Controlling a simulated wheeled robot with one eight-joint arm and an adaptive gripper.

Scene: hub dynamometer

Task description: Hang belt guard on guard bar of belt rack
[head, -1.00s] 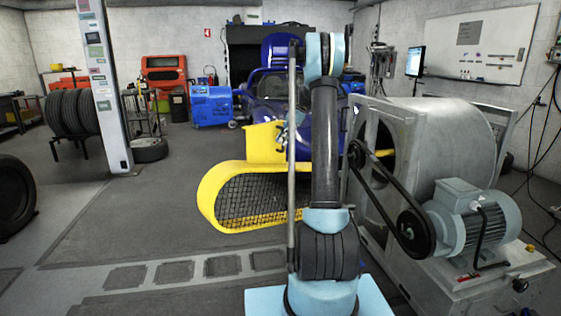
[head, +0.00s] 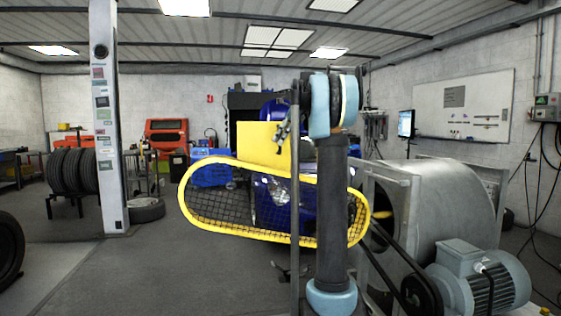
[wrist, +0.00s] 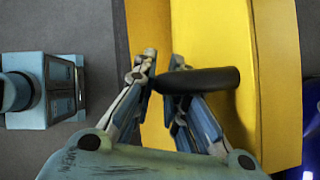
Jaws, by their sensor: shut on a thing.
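The belt guard (head: 235,236) is a yellow loop-shaped frame with black mesh and a yellow plate on top. In the head view it hangs in the air, tilted down to the right, partly behind my arm. My gripper (head: 283,133) is at the plate's right edge. In the wrist view, my gripper (wrist: 164,77) is shut on the guard's black handle (wrist: 208,79), which stands out from the yellow panel. I cannot make out the guard bar for certain. A rack with hanging items (head: 375,127) is on the back wall, too small to identify.
A grey blower housing (head: 445,195) with a motor (head: 480,280) and black drive belt stands close at right. A blue car (head: 272,195) is behind the guard. A white pillar (head: 106,150) and stacked tyres (head: 72,171) are at left.

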